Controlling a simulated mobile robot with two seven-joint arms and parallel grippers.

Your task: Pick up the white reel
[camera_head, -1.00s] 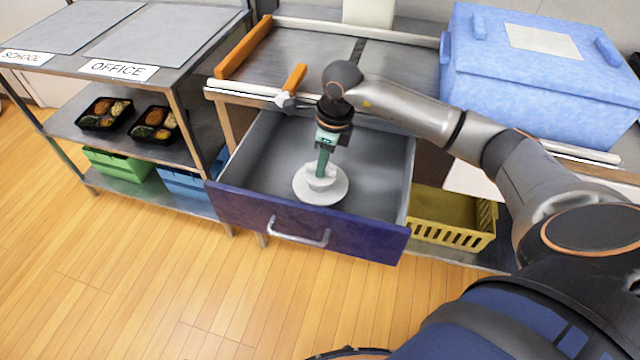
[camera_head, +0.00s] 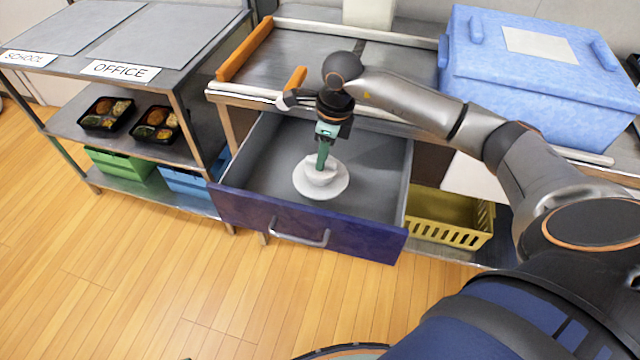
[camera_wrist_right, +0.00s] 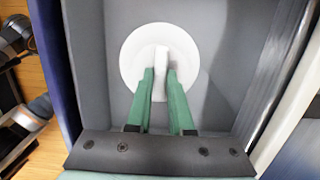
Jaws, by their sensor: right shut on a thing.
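The white reel (camera_head: 321,183) has a wide round base and a narrower raised middle. It is inside the open drawer (camera_head: 374,180). My right gripper (camera_head: 322,168) points down into the drawer with its green fingers at the reel. In the right wrist view, the fingers of my right gripper (camera_wrist_right: 161,75) are on either side of the raised white part of the reel (camera_wrist_right: 132,57), shut on it. I cannot tell whether the base touches the drawer floor. My left gripper is not in view.
The purple drawer front (camera_head: 300,226) and grey walls surround the reel. A blue box (camera_head: 540,90) stands on the counter at right, above a yellow basket (camera_head: 440,225). A shelf with bento trays (camera_head: 105,112) stands at left.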

